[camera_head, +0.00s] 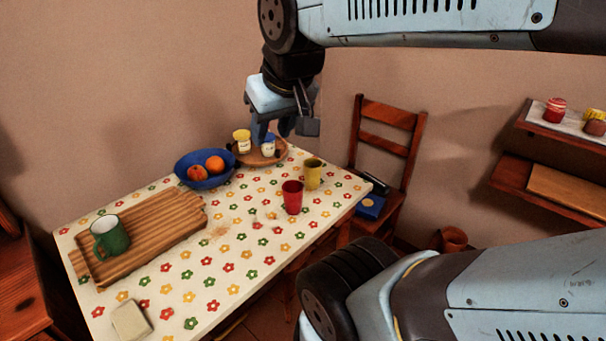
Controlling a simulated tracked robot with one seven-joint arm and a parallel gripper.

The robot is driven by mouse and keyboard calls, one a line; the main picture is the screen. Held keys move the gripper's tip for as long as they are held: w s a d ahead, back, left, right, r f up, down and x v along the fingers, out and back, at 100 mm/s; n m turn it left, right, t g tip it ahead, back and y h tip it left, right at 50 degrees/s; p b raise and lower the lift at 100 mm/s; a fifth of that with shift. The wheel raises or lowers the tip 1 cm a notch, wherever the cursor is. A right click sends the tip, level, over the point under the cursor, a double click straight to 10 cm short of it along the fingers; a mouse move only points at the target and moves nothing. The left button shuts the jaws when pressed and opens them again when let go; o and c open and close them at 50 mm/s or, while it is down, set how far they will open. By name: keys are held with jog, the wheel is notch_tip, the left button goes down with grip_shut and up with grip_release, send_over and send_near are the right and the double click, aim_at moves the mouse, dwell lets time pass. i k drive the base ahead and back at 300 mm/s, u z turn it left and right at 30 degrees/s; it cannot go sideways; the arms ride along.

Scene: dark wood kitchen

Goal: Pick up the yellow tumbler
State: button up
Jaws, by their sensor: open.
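The yellow tumbler (313,174) stands upright on the flowered tablecloth (215,290), near the table's right edge. A red tumbler (292,197) stands just in front of it and to its left. My gripper (284,130) is open, pointing down above the far end of the table. In the picture it is up and to the left of the yellow tumbler, apart from it. It overlaps the view of the round wooden tray (270,160), so its exact height and depth are hard to tell.
The tray holds small jars (242,141). A blue bowl (205,182) with fruit, a ridged wooden board (155,225), a green mug (110,236) and a pale block (131,320) are left of the tumblers. A chair (388,145) stands behind the table's right end.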

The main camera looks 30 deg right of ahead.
aim_at(312, 174)
jog(key=u, duration=1.1)
jog(key=i, duration=0.15)
jog(key=z, duration=3.25)
jog(key=k, duration=1.4)
jog(key=u, duration=0.75)
jog(key=i, duration=1)
jog(key=u, duration=0.1)
